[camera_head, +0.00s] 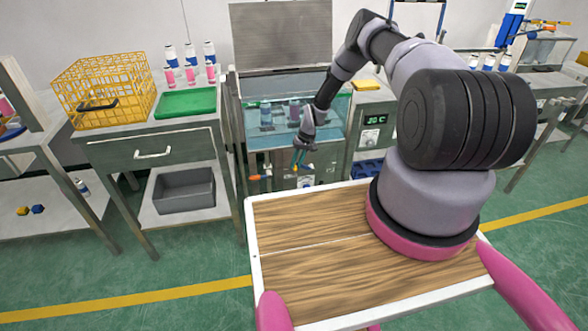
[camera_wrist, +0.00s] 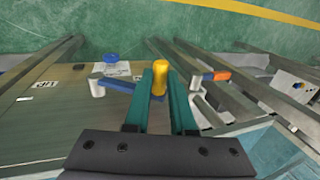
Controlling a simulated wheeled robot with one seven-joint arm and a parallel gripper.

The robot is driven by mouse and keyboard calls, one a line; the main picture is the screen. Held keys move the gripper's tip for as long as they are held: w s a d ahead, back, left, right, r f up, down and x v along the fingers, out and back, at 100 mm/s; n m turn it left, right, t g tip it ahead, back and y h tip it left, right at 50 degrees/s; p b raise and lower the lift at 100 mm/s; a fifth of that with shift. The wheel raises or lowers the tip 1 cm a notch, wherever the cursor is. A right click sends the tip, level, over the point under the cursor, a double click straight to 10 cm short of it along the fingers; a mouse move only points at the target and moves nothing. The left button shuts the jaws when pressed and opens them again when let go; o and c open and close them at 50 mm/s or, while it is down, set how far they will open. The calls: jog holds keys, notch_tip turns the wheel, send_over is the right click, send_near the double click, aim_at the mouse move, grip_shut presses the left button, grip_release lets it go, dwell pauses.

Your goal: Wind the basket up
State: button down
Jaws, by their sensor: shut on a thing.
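My gripper (camera_head: 302,163) is low in front of the water tank (camera_head: 239,128) in the head view. In the wrist view its two teal fingers (camera_wrist: 160,84) are shut on a yellow crank knob (camera_wrist: 159,72), one on each side. A blue crank arm (camera_wrist: 117,86) runs from the knob to a pale hub (camera_wrist: 96,86) on the left. A label reading UP (camera_wrist: 46,84) shows upside down on the panel. In the head view, several bottles (camera_head: 266,116) show inside the tank; the basket around them cannot be made out clearly.
An orange-handled lever (camera_wrist: 216,75) is close to the right of my fingers. A blue knob (camera_wrist: 111,57) is beyond the crank. A temperature display (camera_head: 375,119) is right of the tank. A yellow wire basket (camera_head: 105,88) and green tray (camera_head: 186,103) stand on the left bench.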

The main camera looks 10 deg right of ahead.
jog(key=d, duration=1.5)
jog(key=shift+s+d, duration=0.2)
jog(key=shift+d, duration=0.1)
dwell(0.5)
jog(key=c, duration=0.8)
grip_release()
jog(key=shift+w+r, duration=0.1)
jog(key=shift+w, duration=0.05)
jog(key=shift+o, duration=0.2)
jog(key=v, duration=1)
jog(key=shift+r, duration=0.4)
